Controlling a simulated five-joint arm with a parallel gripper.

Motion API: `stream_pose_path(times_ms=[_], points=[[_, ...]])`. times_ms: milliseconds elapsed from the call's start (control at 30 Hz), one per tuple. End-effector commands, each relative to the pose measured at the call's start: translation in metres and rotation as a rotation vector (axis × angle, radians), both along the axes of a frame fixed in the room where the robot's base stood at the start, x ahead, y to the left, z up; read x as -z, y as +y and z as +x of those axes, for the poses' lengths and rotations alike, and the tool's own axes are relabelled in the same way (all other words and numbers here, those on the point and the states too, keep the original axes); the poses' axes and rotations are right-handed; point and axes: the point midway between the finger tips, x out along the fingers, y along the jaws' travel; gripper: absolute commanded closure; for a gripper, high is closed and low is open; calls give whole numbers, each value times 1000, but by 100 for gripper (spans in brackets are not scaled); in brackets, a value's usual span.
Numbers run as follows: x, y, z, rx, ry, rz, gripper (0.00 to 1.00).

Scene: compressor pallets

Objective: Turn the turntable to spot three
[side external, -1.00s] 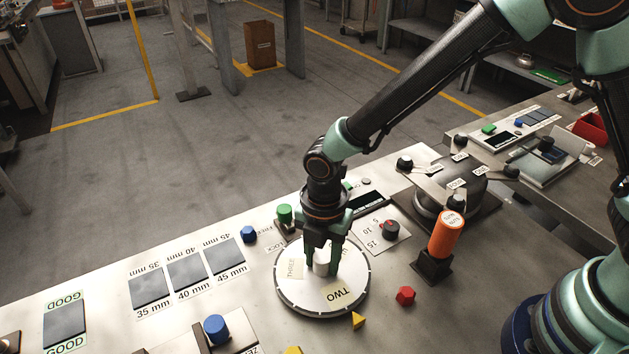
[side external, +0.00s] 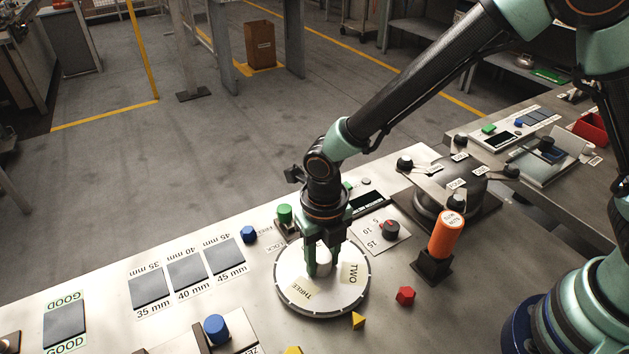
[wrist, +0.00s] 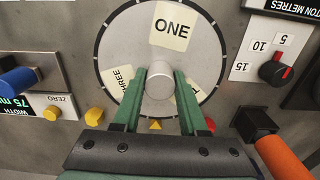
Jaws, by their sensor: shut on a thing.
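The round white turntable (side external: 322,302) lies flat on the bench in the side external view, and it also shows in the wrist view (wrist: 120,55). Its labels read ONE (wrist: 171,27), TWO (side external: 352,273) and THREE (side external: 304,289). A pale round knob (wrist: 159,82) stands at its centre. My gripper (side external: 322,262) points down over the centre, its green fingers shut on the knob. In the side external view THREE lies toward the front edge and TWO to the right; ONE is hidden there behind my gripper. A yellow pointer (side external: 358,320) lies just outside the rim at the front.
A red piece (side external: 405,295) lies right of the turntable, near an orange-handled tool (side external: 447,235) in a dark holder. A dial (side external: 390,229) stands behind. A green knob (side external: 284,214) and a blue one (side external: 248,234) are at the back left.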

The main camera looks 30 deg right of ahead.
Motion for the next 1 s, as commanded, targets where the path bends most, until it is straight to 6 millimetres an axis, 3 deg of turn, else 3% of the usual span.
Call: stream_pose_path(times_ms=[500,1000], points=[[-2,0,0,-330,1,-1,100],[-2,0,0,-387,1,-1,100]])
